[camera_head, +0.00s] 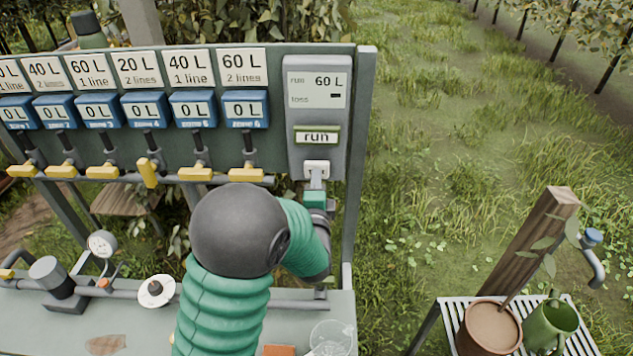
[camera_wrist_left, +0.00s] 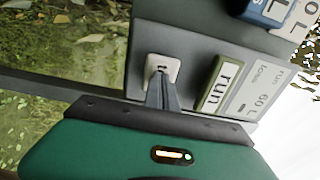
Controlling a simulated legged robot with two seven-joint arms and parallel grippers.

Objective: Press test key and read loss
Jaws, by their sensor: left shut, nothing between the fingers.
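A grey control box (camera_head: 300,155) hangs at the right end of the panel. Its display (camera_head: 317,90) reads "run 60 L" on top and "loss" with a dash below. Under it is a green-framed plate reading "run" (camera_head: 317,136), also in the wrist view (camera_wrist_left: 221,87). Below that is a small white key (camera_head: 317,166) with a dark mark; it shows in the wrist view (camera_wrist_left: 162,69). My left gripper (camera_head: 316,181) is shut and empty, its tips at the key's lower part. I cannot tell whether they press it. My right gripper is out of view.
Blue counters (camera_head: 245,109) reading 0 L line the panel, with yellow valve handles (camera_head: 245,175) below; one handle (camera_head: 148,172) points downward. A gauge (camera_head: 102,243) and pipes stand on the bench. A slatted table (camera_head: 450,318) with pots is at lower right.

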